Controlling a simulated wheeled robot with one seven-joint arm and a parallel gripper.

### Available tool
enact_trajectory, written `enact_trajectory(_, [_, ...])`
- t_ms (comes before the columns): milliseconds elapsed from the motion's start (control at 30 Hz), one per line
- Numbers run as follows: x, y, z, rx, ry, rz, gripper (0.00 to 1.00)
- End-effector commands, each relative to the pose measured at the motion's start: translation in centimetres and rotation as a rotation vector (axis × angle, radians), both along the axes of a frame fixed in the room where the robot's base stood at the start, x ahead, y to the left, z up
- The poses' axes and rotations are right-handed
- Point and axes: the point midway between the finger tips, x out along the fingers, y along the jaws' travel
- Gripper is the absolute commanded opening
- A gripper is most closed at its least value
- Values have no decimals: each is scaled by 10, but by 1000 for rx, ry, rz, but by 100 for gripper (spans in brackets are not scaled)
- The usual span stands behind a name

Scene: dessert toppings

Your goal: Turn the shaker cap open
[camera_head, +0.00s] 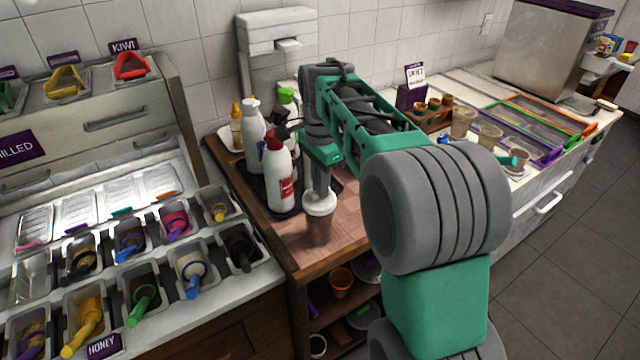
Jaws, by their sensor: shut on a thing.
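The shaker (319,228) stands upright on the wooden counter near its front edge. It has a brown, see-through-looking body and a white cap (320,204) on top. My gripper (321,192) points straight down from above and is shut on the white cap. The fingers hide part of the cap's top, so I cannot tell how far the cap is turned.
A white bottle with a red top (279,175) stands close to the left of my gripper. Other bottles, such as a white one (252,132), stand behind it on a dark tray. The wooden counter (280,240) is bare in front of the shaker. Topping tubs (190,268) fill the left.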

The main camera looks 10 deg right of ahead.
Motion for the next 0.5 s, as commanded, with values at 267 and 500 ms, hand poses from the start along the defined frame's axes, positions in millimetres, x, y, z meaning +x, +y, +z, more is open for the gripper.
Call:
enact_trajectory(267, [0,0,0,0,0,13,0])
enact_trajectory(500, [0,0,1,0,0,102,0])
